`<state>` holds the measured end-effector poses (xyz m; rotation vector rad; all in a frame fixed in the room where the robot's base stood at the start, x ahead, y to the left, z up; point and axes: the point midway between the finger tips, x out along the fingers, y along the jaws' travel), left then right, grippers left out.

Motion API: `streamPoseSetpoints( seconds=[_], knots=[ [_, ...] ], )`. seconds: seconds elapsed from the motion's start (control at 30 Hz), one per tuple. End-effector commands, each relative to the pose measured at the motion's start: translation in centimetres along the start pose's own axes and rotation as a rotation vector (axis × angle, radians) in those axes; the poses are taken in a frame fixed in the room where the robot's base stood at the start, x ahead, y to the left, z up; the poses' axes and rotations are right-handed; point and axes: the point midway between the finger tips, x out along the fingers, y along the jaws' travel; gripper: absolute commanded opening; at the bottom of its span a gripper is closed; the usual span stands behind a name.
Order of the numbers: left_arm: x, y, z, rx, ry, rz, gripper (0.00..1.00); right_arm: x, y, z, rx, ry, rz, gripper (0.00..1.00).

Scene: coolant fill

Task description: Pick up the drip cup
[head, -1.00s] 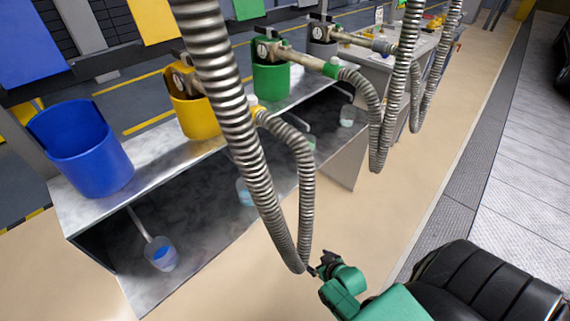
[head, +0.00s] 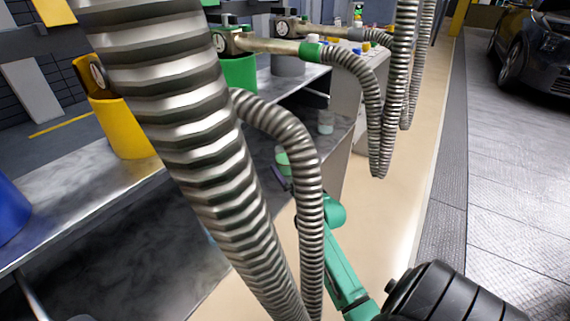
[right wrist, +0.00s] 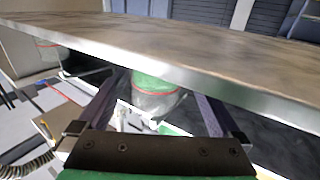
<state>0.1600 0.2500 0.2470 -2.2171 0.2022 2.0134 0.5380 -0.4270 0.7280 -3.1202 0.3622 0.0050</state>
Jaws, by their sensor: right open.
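A small clear drip cup with green in it (head: 283,160) stands on the lower shelf, partly hidden by the gripper and hose in the head view. In the right wrist view the cup (right wrist: 154,100) shows a green top and a red ring, between and beyond my fingers. My right gripper (head: 280,177) is open at the shelf's front, pointing at this cup. The fingers reach under the upper shelf edge. I cannot tell how far along the cup's sides they are. Another clear cup (head: 325,122) stands farther along. My left gripper is not in view.
The metal upper shelf (right wrist: 220,60) lies close above my right fingers. A thick ribbed hose (head: 200,140) blocks much of the head view, and a thinner loop (head: 305,170) hangs before my right arm. Yellow (head: 125,130) and green buckets (head: 240,72) stand above. The aisle floor is clear.

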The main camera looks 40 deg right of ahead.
Motion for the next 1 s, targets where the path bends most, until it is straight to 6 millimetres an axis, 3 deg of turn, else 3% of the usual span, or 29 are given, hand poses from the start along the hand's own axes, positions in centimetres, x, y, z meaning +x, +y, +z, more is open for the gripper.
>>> streamPoseSetpoints(
  seconds=[0.2,0.43,0.47,0.7,1.0],
  knots=[
    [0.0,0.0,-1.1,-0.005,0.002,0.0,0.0,4.0,0.4,0.1,0.001,0.001,0.0,1.0],
    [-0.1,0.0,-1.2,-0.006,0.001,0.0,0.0,4.5,0.4,0.1,-0.001,-0.001,0.0,1.0],
    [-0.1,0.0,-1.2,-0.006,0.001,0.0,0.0,4.5,0.4,0.1,-0.001,-0.001,0.0,0.96],
    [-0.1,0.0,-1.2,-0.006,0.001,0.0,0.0,4.5,0.4,0.1,0.0,-0.001,0.0,0.07],
    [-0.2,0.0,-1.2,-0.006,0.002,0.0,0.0,4.5,0.4,-0.1,0.0,0.0,0.0,0.07]
  ],
)
